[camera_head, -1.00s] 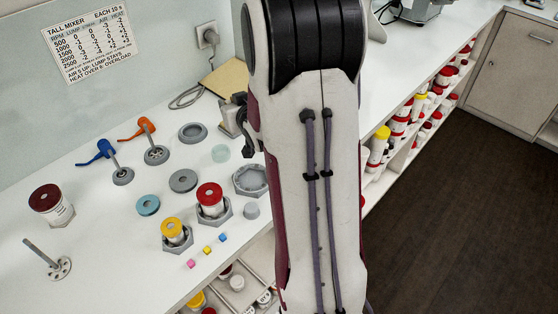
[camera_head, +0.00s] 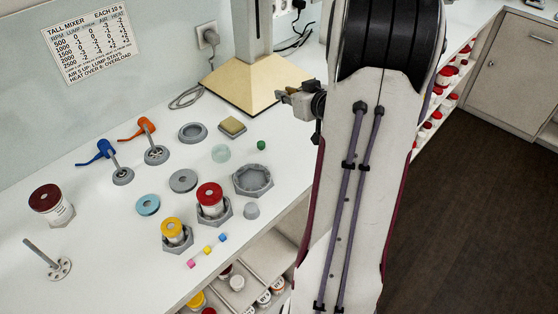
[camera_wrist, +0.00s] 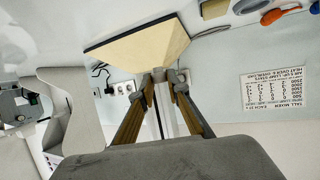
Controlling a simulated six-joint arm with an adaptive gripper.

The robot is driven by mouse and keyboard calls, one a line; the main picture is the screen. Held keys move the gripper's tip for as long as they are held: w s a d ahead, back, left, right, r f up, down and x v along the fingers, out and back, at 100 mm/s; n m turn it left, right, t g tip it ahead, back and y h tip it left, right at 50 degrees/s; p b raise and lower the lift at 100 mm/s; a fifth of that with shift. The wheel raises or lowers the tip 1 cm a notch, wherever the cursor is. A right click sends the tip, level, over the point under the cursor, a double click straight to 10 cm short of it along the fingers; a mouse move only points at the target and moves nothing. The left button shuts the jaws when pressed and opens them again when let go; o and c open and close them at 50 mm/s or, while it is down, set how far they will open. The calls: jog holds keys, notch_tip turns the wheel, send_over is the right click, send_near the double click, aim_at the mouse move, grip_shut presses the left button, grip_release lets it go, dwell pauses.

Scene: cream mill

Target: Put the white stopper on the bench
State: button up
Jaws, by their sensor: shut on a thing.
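My gripper (camera_head: 286,95) is raised at the near right corner of the tan base of the tall stand, fingertips pointing left. In the wrist view its two fingers (camera_wrist: 165,78) close in on a small pale thing, which I take to be the white stopper (camera_wrist: 159,76). The stopper is mostly hidden by the fingers, and its shape is hard to tell. The white bench (camera_head: 100,210) spreads below and to the left of the gripper. The held thing appears above the bench, apart from it.
The stand's tan base (camera_head: 255,85) is close to my gripper. A grey hexagonal holder (camera_head: 253,181), green stopper (camera_head: 261,145), sponge (camera_head: 232,127), red-lidded jar (camera_head: 210,197) and yellow-lidded jar (camera_head: 173,231) stand on the bench.

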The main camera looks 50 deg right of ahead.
jog(key=s+n+y, duration=0.2)
jog(key=s+y, duration=0.1)
jog(key=s, duration=0.3)
jog(key=n+y, duration=0.4)
jog(key=y, duration=0.1)
send_over(284, 163)
jog(key=f, duration=0.2)
jog(key=shift+f, duration=2.45)
jog(key=shift+f, duration=2.3)
jog(key=shift+f, duration=0.2)
